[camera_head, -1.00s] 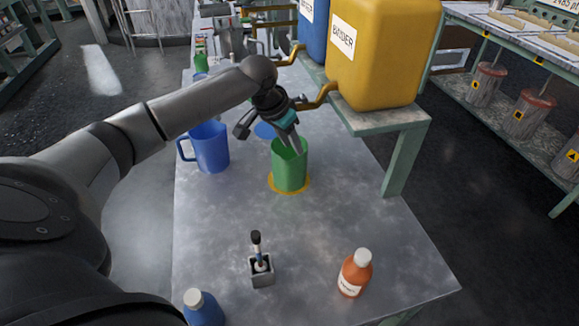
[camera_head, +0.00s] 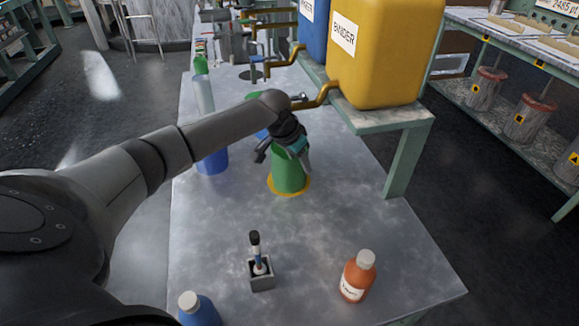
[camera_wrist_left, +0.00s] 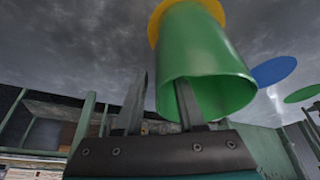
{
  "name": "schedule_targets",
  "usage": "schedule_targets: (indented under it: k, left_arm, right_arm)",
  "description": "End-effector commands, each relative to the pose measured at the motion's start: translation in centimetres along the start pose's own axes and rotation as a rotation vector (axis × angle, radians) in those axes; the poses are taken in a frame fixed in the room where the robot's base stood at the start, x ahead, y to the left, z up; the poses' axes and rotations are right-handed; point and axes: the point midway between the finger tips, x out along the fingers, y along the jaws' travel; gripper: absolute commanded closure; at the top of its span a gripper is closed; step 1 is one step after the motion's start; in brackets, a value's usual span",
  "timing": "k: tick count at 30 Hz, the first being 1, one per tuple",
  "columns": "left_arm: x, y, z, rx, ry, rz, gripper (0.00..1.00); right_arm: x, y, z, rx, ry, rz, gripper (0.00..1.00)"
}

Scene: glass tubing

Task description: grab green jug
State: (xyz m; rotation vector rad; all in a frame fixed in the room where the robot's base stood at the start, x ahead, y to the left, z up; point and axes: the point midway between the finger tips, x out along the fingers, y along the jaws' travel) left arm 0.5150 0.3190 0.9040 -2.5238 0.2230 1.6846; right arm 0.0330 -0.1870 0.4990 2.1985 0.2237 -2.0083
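The green jug (camera_head: 288,180) stands upright on a yellow disc (camera_head: 306,187) on the grey table. My left gripper (camera_head: 303,162) is at the jug's upper part and hides its rim in the head view. In the left wrist view the jug (camera_wrist_left: 195,55) appears upside down, its open mouth towards the gripper. The two fingers (camera_wrist_left: 163,78) are apart. One finger is outside the jug's wall, and the other overlaps the mouth and seems to reach inside. I cannot tell whether either touches the wall. No handle shows. My right gripper is not in view.
A blue jug (camera_head: 212,163) is partly hidden behind my left arm. The yellow container (camera_head: 385,50) stands on a raised shelf (camera_head: 400,118) at the right, its spout close to my wrist. An orange bottle (camera_head: 357,277) and small holder (camera_head: 261,275) stand in front. Between lies clear table.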

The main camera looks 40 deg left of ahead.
Motion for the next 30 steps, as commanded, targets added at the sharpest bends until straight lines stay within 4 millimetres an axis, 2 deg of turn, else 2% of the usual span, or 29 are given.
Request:
schedule_targets:
  k: [2, 10, 30]
  left_arm:
    - [-0.03, -0.01, 0.00, 0.000, 0.000, 0.000, 0.69]
    - [-0.04, -0.02, 0.03, 0.000, -0.001, 0.000, 1.00]
    - [-0.01, 0.00, 0.08, 0.000, -0.002, 0.000, 1.00]
  right_arm:
    - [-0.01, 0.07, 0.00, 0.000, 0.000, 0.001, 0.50]
    - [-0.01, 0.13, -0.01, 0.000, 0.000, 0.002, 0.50]
    - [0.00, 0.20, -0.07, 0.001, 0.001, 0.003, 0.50]
